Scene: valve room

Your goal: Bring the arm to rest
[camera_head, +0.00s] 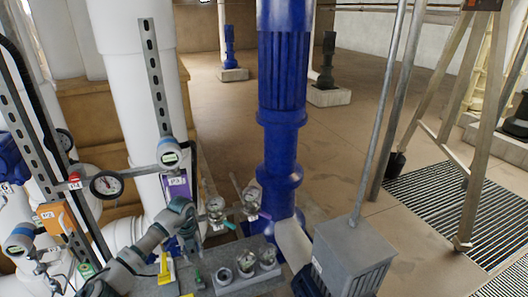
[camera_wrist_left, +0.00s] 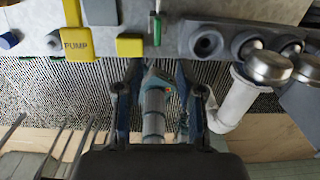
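My left arm (camera_head: 140,248), grey with teal bands, comes in from the lower left in the head view and bends down at its wrist. My left gripper (camera_head: 189,243) is beside the front panel's far edge, small and partly hidden there. In the left wrist view the left gripper (camera_wrist_left: 158,78) has its two dark fingers apart. A grey cylindrical part with an orange mark shows between them, but I cannot tell its distance, and no grip on it shows. My right gripper is in neither view.
The grey panel (camera_wrist_left: 180,22) carries a yellow PUMP tag (camera_wrist_left: 76,42), a green handle (camera_wrist_left: 156,30) and round sockets (camera_wrist_left: 207,42). Pressure gauges (camera_head: 106,184) and white pipes (camera_head: 140,90) stand close by. A blue pump (camera_head: 283,75) and a grey box (camera_head: 352,250) stand to the right.

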